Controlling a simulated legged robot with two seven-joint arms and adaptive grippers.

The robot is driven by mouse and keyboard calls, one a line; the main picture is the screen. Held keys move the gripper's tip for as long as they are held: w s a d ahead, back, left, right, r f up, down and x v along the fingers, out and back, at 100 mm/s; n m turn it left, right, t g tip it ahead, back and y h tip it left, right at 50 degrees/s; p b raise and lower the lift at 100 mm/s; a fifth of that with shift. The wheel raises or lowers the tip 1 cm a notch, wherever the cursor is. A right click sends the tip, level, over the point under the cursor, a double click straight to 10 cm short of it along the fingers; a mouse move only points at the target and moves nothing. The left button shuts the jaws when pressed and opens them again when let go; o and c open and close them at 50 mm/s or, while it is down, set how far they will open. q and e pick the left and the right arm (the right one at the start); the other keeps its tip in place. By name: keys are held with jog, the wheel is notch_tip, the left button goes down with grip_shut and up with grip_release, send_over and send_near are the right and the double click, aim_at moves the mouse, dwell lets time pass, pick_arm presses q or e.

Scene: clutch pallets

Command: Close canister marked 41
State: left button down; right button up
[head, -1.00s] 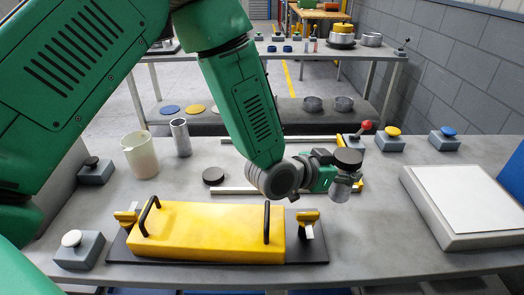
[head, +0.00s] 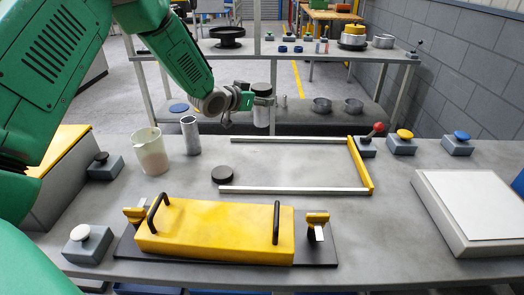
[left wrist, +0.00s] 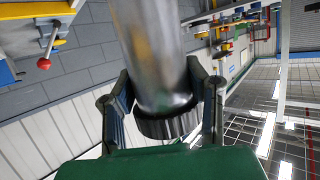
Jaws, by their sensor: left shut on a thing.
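My left gripper (head: 261,101) is shut on a metal canister (head: 262,116) with a black lid (head: 262,89) on its upper end. It holds this canister raised, beyond the back edge of the table in the head view. The left wrist view shows the silver canister (left wrist: 152,50) between the two fingers, with its dark lid end (left wrist: 168,124) towards the palm. Another metal canister (head: 190,138) stands upright and open on the table. A loose black lid (head: 222,173) lies flat in front of it. No number is readable on either canister. My right gripper is not in view.
A beaker (head: 151,151) stands left of the open canister. A metal rail frame (head: 290,189) lies mid-table, its inside empty. A yellow handled cover (head: 210,232) is in front; a white-topped plate (head: 478,205) is right. Button boxes (head: 402,145) line the edges. A rear shelf (head: 330,59) holds parts.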

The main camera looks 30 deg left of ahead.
aim_at(257, 117)
pick_arm(q)
jog(key=shift+d+r, duration=0.1)
jog(key=shift+f, duration=3.15)
jog(key=shift+f+b, duration=0.45)
jog(key=shift+f, duration=1.5)
jog(key=c, duration=0.9)
grip_release()
